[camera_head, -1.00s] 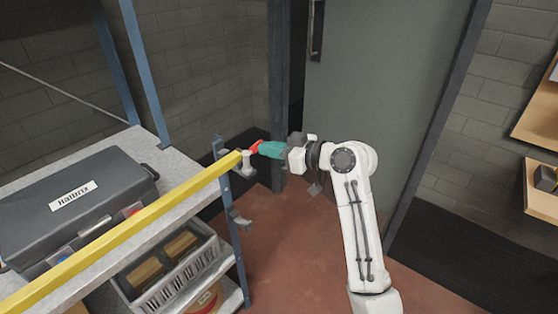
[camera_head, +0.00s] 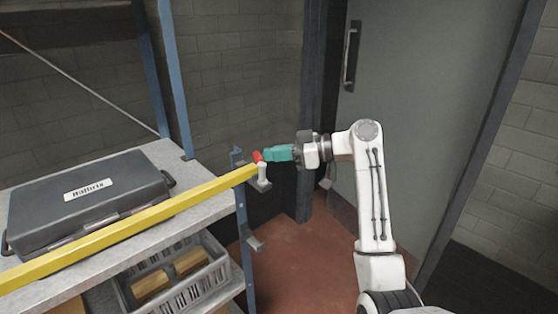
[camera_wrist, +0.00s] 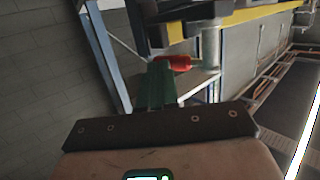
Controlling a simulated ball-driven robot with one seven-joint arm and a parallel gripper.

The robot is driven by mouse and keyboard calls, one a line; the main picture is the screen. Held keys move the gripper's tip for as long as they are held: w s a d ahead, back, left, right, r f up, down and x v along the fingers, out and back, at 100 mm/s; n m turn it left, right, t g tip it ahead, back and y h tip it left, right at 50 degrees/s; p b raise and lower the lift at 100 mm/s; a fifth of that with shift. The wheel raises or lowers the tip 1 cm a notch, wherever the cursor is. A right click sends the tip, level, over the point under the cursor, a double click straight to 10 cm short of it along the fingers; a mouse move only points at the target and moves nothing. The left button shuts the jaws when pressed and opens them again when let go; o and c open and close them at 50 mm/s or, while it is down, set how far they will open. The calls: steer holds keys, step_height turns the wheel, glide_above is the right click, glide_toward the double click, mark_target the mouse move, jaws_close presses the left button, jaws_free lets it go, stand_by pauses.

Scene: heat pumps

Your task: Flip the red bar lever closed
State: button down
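The yellow bar (camera_head: 130,217) runs level along the front of the shelf, its right end at the blue rack post. A small red lever (camera_head: 258,156) sits at that end, above a pale upright pin in a bracket (camera_head: 262,184). My gripper (camera_head: 267,154) points left at the lever, its teal fingers close against it or touching it. In the wrist view, the green fingers (camera_wrist: 161,78) look together, and the red lever (camera_wrist: 178,63) lies across and right of their tips. I cannot tell whether any of the lever is between them.
A dark grey case (camera_head: 85,200) lies on the shelf (camera_head: 165,160), behind the bar. A grey crate (camera_head: 178,280) with brown items stands on the lower shelf. A closed grey-green door (camera_head: 425,100) is behind my arm. Red floor (camera_head: 300,255) is open between rack and arm.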

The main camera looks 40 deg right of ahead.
steer(key=shift+r+b+x, duration=0.15)
steer(key=shift+b+x, duration=0.2)
steer(key=shift+x, duration=0.35)
steer(key=shift+r+b+x, duration=0.1)
steer(key=shift+b+x, duration=0.2)
steer(key=shift+x, duration=0.35)
steer(key=shift+w, duration=0.25)
